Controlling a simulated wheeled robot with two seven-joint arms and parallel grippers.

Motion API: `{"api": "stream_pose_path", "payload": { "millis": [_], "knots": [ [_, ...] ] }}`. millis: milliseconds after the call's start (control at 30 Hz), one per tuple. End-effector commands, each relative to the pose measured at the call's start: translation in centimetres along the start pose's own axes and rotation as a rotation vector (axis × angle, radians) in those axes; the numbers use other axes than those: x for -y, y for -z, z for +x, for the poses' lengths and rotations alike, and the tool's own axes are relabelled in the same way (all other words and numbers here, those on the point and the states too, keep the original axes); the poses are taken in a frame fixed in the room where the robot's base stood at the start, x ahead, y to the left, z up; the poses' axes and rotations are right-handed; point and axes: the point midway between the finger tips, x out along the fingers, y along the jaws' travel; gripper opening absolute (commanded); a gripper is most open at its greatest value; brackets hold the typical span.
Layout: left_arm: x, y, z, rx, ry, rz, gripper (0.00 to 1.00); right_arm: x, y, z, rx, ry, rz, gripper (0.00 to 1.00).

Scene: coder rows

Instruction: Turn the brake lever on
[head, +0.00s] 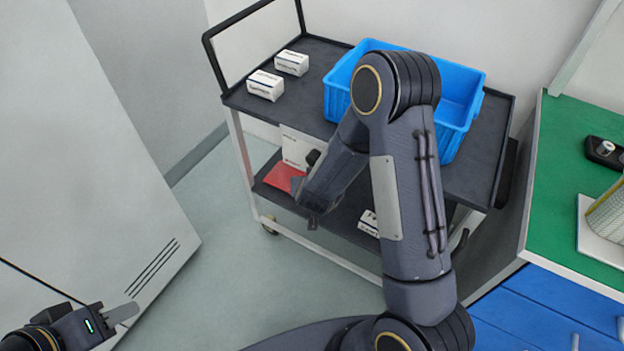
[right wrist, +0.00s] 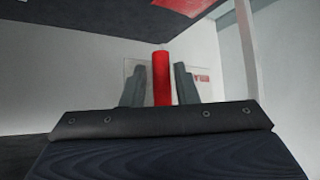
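A red upright bar (right wrist: 161,78), which may be the brake lever, shows in the right wrist view between the two fingers of my right gripper (right wrist: 160,88). The fingers stand apart with narrow gaps beside the bar, and I see no firm contact. In the head view my right gripper (head: 313,212) is low beside the cart's lower shelf, mostly covered by its own wrist, and the bar cannot be made out there. The cart (head: 308,50) is dark-topped with a white frame. My left gripper (head: 122,314) is at the lower left, away from the cart; its opening is unclear.
A blue crate (head: 459,90) and two small white boxes (head: 291,62) (head: 265,85) stand on the cart's top. A red item (head: 282,177) and white boxes are on the lower shelf. A green-topped bench (head: 560,190) is at right. Floor left of the cart is clear.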

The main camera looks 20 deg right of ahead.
Motion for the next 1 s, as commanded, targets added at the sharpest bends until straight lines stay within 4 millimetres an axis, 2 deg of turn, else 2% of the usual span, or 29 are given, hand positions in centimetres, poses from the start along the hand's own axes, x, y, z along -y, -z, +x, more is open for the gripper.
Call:
{"api": "stream_pose_path", "payload": {
  "millis": [267, 600, 700, 1000],
  "knots": [
    [-0.1, 0.1, -0.1, 0.0, 0.0, 0.0, 0.36, 0.1, 0.1, -0.6, -0.002, 0.001, 0.0, 0.27],
    [-0.4, 0.5, -0.9, 0.0, 0.0, 0.0, 0.36, 0.1, 0.2, -6.1, -0.002, 0.002, -0.001, 0.27],
    [-0.5, 0.5, -1.0, 0.0, 0.0, 0.0, 0.36, 0.0, 0.1, -7.2, -0.002, 0.001, -0.001, 0.27],
    [-0.5, 0.5, -1.1, 0.0, 0.0, 0.0, 0.36, 0.0, 0.0, -7.8, -0.001, -0.001, 0.001, 0.27]
  ]
}}
